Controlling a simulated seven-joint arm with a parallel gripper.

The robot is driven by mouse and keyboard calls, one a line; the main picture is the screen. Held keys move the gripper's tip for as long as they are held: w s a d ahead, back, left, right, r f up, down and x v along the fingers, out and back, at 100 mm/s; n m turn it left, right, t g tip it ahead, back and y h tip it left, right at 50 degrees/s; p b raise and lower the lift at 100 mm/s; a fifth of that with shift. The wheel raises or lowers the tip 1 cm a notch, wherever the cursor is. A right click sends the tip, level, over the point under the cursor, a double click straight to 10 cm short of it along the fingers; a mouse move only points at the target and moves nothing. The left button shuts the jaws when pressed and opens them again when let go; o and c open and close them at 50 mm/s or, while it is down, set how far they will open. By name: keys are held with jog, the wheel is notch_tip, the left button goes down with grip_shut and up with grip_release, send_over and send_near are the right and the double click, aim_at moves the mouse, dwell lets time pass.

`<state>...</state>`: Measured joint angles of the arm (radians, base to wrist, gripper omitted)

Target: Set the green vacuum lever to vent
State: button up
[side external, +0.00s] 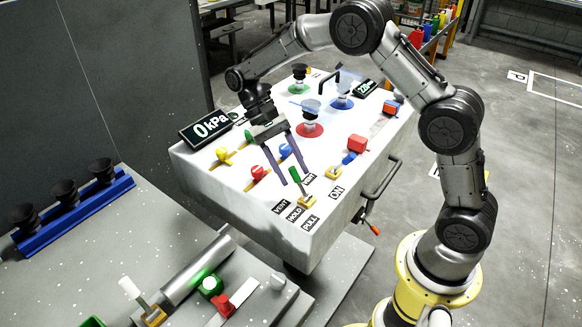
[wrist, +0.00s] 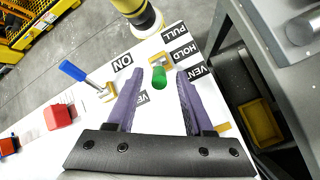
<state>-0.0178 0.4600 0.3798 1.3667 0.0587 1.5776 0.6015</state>
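The green vacuum lever (side external: 296,184) stands on a small yellow base on the white cabinet top, its handle tilted to the upper left in the side view. Labels VENT (side external: 281,207), HOLD (side external: 295,214) and PULL (side external: 310,222) lie in a row beside it; I cannot tell exactly which one it is set to. My gripper (side external: 296,178) is open above the lever, fingers pointing down. In the wrist view, the green handle (wrist: 159,78) shows between the two fingertips (wrist: 158,80), with a gap on each side. The gripper holds nothing.
A blue-handled lever (side external: 349,158) by the ON label (side external: 337,192) is close on the right. A display (side external: 208,129) reads 0 kPa. A red block (side external: 357,144) stands behind.

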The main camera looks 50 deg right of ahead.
jog(key=v, duration=1.2)
dwell(0.3)
jog(key=s+r+n+t, duration=0.1)
jog(key=s+r+t, duration=0.4)
jog(key=s+r, duration=0.95)
jog(key=s+f+n+t, duration=0.25)
jog(key=s+t, duration=0.25)
jog(key=s, duration=0.6)
notch_tip(320, 180, down, 9)
jog(key=s+d+n+t, duration=0.1)
jog(key=n+t, duration=0.2)
jog(key=shift+d+r+h, duration=0.15)
jog(key=shift+h, duration=0.15)
